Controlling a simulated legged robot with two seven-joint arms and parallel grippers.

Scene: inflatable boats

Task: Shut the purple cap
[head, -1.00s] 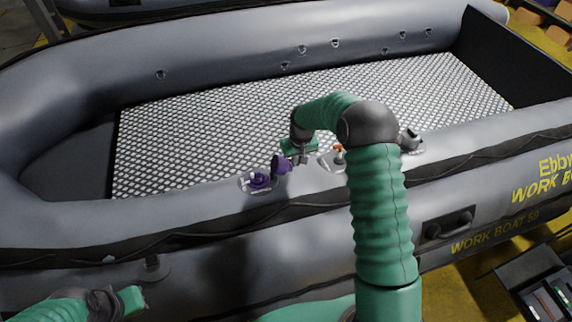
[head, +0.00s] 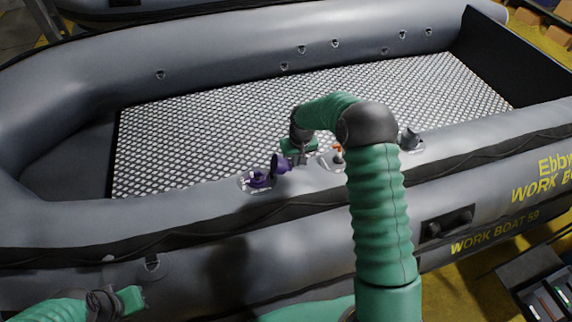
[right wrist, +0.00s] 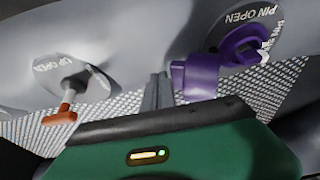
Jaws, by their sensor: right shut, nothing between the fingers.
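The purple cap (head: 281,165) stands open, raised beside its purple valve seat (head: 257,179) on the near tube of the grey boat. In the right wrist view the cap (right wrist: 195,77) hangs off to the left of the round purple seat (right wrist: 240,42), which is marked "PIN OPEN". My right gripper (head: 300,161) is just right of the cap. Its thin grey fingers (right wrist: 160,90) are closed together beside the cap, with nothing between them; whether they touch it I cannot tell. My left gripper (head: 132,300) is at the bottom left, away from the cap, its fingers unclear.
An orange-tipped valve (head: 337,152) on a round patch stands right of the gripper, with a dark valve (head: 410,139) farther right. The boat's patterned floor (head: 200,130) is clear. A dark handle (head: 447,224) sits on the near side.

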